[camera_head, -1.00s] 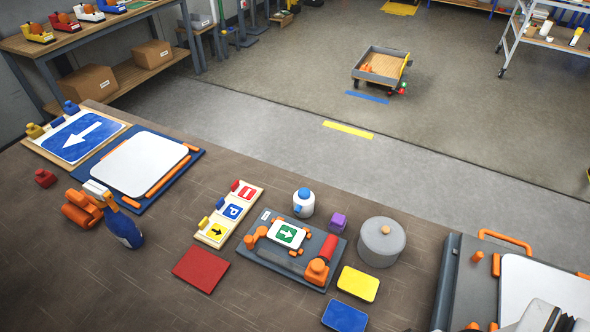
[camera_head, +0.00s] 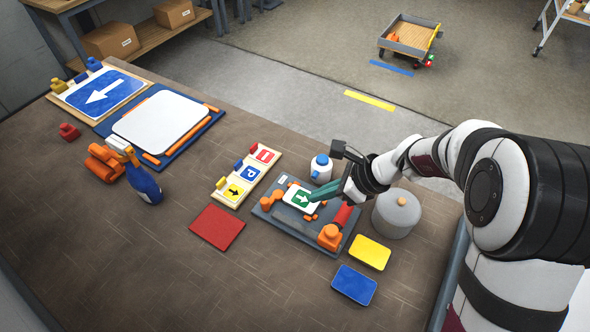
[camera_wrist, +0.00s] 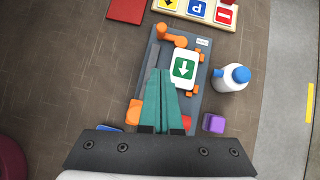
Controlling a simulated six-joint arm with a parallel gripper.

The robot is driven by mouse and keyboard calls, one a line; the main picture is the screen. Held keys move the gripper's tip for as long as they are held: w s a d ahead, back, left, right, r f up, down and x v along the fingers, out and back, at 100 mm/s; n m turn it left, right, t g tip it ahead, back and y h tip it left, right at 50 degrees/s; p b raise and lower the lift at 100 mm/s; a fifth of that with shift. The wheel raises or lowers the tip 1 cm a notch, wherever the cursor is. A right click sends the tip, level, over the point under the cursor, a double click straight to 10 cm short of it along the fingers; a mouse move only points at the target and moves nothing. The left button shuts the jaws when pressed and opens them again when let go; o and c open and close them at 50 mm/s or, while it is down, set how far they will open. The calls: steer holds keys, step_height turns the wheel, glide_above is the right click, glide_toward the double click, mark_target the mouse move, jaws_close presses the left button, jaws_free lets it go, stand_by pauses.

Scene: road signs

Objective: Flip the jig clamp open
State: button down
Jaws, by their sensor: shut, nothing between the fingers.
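The jig (camera_head: 285,228) is a grey plate on the table holding a white sign (camera_head: 301,197) with a green arrow between orange stops. Its clamp has an orange pivot block (camera_head: 330,236) and a red handle (camera_head: 343,214). In the wrist view, a dark bar (camera_wrist: 149,86) lies along the plate beside the sign, not across it. The orange block (camera_wrist: 133,113) and red handle (camera_wrist: 187,122) show partly behind my fingers. My gripper (camera_head: 313,198) is shut and empty, its teal fingers over the jig beside the sign. In the wrist view the fingertips (camera_wrist: 164,72) hide part of the plate.
A white bottle with a blue cap (camera_head: 321,170) and a grey pot (camera_head: 396,214) stand close to the jig. A purple block (camera_wrist: 214,123) is beside it. Yellow (camera_head: 370,252), blue (camera_head: 354,285) and red (camera_head: 217,227) plates lie in front.

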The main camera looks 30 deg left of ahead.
glide_toward(269, 205)
step_height(269, 205, down, 4)
steer(key=shift+f, duration=0.1)
steer(key=shift+s+a+f, duration=0.1)
steer(key=shift+s+a, duration=0.1)
steer(key=shift+a, duration=1)
steer(key=shift+s+a+f, duration=0.1)
steer(key=shift+a+f, duration=0.05)
steer(key=shift+a, duration=0.45)
